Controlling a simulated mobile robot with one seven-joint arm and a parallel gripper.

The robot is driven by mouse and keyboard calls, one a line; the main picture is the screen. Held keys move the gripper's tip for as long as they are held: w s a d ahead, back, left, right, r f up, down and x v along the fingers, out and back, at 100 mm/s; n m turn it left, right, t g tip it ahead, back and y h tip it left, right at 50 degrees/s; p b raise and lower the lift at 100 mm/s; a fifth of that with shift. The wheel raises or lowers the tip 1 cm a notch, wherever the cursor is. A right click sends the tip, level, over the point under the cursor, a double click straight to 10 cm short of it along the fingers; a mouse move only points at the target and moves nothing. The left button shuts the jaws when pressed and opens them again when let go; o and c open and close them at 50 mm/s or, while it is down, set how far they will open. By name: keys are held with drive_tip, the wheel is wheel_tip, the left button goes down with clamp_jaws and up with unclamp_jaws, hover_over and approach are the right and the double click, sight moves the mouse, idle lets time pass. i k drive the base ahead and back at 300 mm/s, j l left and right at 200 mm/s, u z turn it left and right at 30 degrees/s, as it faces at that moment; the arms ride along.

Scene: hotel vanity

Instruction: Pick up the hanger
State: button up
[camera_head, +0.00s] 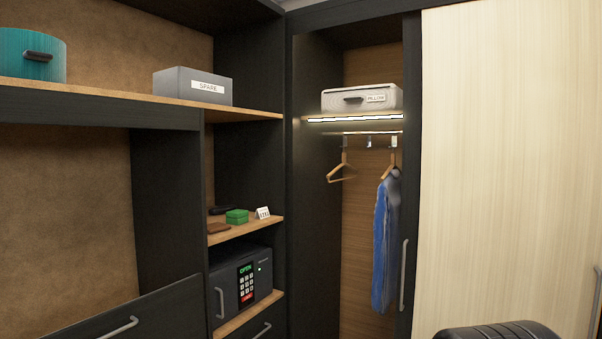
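A bare wooden hanger (341,174) hangs by its hook from the rail inside the open wardrobe niche, on the left side of the rail. A second wooden hanger (389,172) hangs to its right and holds a blue garment (384,240). A small gap of free space lies between the bare hanger and the garment. My gripper is not in this view.
Above the rail (370,133), a lit shelf (356,118) holds a white box (362,98). A pale sliding door (510,160) closes off the right. A safe (242,281) and small items on a shelf (245,229) stand left. A dark ribbed object (497,331) rises at the bottom right.

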sight(344, 154)
drive_tip(key=i+z, duration=0.1)
drive_tip(key=i, duration=0.65)
drive_tip(key=i+j+z, duration=0.1)
drive_tip(key=i, duration=0.6)
